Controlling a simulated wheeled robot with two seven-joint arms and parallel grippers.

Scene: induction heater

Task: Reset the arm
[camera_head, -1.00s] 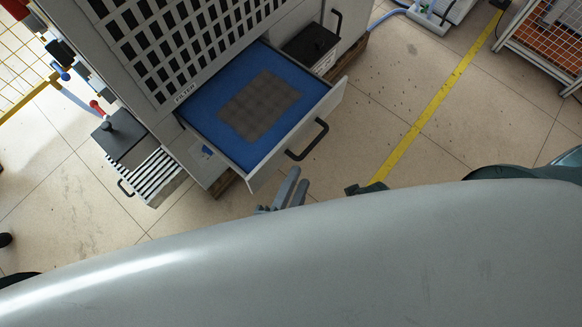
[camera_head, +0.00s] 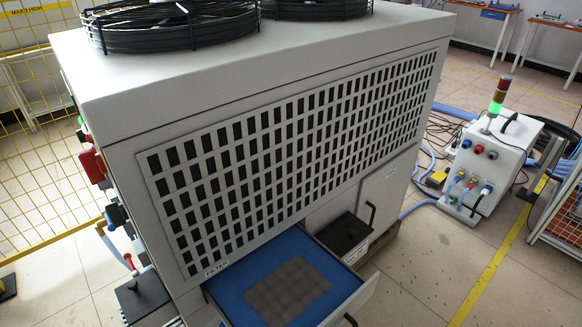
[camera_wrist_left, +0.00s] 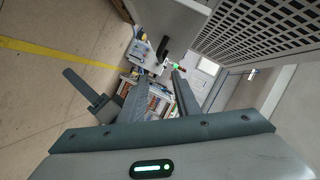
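In the head view neither of my arms nor grippers shows. In the left wrist view my left gripper (camera_wrist_left: 161,76) points away from the camera, its two grey fingers apart with floor and equipment visible between them. It appears empty. A dark grey finger-like part (camera_wrist_left: 83,88) stands to its left, apparently my right gripper; its opening cannot be made out. The grey machine (camera_head: 110,110) has a pulled-out drawer (camera_head: 360,298) with a blue inside and a grey mesh patch (camera_head: 287,290). The drawer's near part is cut off by the frame.
Black round fans (camera_head: 175,25) sit on the machine's top. A white box (camera_head: 490,150) with a lit green signal tower (camera_head: 497,100) stands on the right. Yellow fencing (camera_head: 45,170) is on the left. Floor is clear around the yellow line (camera_head: 490,275).

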